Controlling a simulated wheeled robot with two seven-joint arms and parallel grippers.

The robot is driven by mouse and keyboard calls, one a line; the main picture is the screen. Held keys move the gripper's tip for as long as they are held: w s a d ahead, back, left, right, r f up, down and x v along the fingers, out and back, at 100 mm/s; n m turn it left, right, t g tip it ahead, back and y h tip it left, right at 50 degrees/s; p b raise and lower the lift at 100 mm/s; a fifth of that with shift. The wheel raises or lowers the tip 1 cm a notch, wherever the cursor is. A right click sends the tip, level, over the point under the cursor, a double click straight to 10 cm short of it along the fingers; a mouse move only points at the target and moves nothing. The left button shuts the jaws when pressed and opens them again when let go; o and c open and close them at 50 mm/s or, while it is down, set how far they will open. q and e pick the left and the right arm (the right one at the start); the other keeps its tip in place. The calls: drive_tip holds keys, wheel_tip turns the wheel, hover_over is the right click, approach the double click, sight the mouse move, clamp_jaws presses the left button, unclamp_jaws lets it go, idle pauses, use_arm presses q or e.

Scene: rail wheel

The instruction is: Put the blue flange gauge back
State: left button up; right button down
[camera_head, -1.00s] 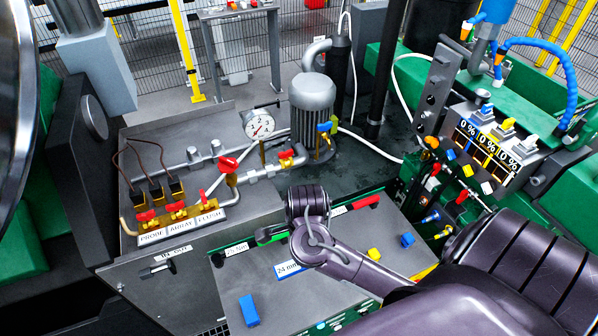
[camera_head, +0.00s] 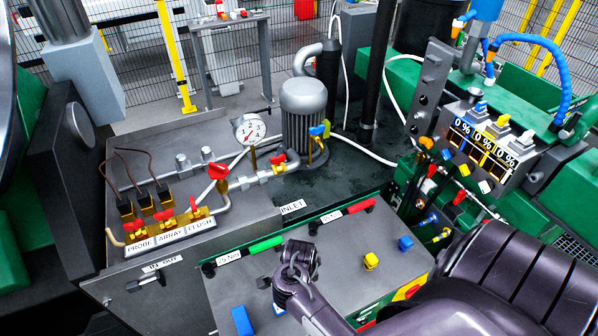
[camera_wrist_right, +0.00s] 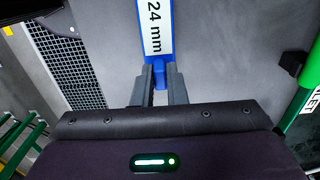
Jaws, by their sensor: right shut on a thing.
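The blue flange gauge is a blue plate with a white "24 mm" label (camera_wrist_right: 155,27). In the right wrist view its narrow blue end (camera_wrist_right: 160,75) sits between the fingers of my right gripper (camera_wrist_right: 160,85), which is shut on it. I cannot tell whether the gauge touches the panel. My left gripper is not in view.
Valves labelled PROBE, ARRAY, FLUSH (camera_head: 170,237) stand at the left.

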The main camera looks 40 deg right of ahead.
drive_tip(key=shift+f, duration=0.15)
drive_tip(key=c, duration=1.5)
unclamp_jaws()
drive_tip(key=shift+o, duration=0.2)
wheel_tip(320, 180, up, 12)
drive_tip(key=p, duration=0.3)
drive_tip(key=shift+r, duration=0.2)
